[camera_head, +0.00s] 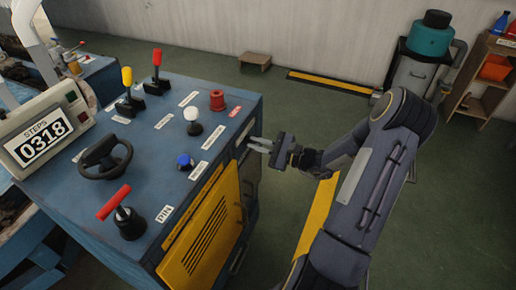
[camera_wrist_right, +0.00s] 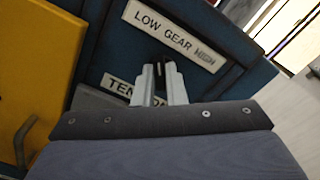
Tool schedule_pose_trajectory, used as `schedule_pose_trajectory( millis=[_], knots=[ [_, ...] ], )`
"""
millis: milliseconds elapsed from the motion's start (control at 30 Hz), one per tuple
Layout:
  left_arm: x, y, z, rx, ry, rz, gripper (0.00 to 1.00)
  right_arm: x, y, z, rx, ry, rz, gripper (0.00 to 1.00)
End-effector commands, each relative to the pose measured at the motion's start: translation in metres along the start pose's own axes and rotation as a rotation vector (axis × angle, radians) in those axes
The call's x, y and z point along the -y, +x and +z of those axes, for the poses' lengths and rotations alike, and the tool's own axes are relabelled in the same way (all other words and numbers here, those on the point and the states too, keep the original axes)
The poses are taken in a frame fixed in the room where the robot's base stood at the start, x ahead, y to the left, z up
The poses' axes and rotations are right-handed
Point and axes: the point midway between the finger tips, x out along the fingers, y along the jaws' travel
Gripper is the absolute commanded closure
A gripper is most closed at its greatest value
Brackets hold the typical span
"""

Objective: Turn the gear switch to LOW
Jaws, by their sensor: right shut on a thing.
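The gear plate (camera_wrist_right: 172,35) is a white label on the blue side of the console, with LOW at its left end, GEAR in the middle and HIGH at the right in the right wrist view. My right gripper (camera_wrist_right: 162,72) is just below this plate, its pale fingers shut on the small dark gear switch (camera_wrist_right: 160,70). The fingers hide most of the switch, so I cannot tell which way it points. In the head view my right gripper (camera_head: 262,145) reaches the console's right side from the right. My left gripper is not in view.
The blue console (camera_head: 235,107) carries red, yellow, white and blue controls, a black wheel (camera_head: 105,158) and a counter (camera_head: 46,140) reading 0318. A yellow vented door (camera_head: 205,235) is on its side. Another label (camera_wrist_right: 118,84) is partly hidden. Green floor right of the console is open.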

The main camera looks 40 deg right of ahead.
Motion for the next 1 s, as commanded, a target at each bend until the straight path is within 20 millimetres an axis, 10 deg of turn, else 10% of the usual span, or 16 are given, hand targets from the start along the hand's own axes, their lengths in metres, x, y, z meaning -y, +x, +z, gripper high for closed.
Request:
schedule_pose_trajectory(
  millis=[900, 1000],
  knots=[
    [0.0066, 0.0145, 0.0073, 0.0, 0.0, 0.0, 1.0, -0.0014, -0.0007, -0.0012, -0.004, -0.17, 0.002, 1.0],
    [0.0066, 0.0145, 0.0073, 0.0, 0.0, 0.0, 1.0, -0.0013, -0.0007, -0.0011, -0.004, -0.17, 0.001, 0.76]
  ],
)
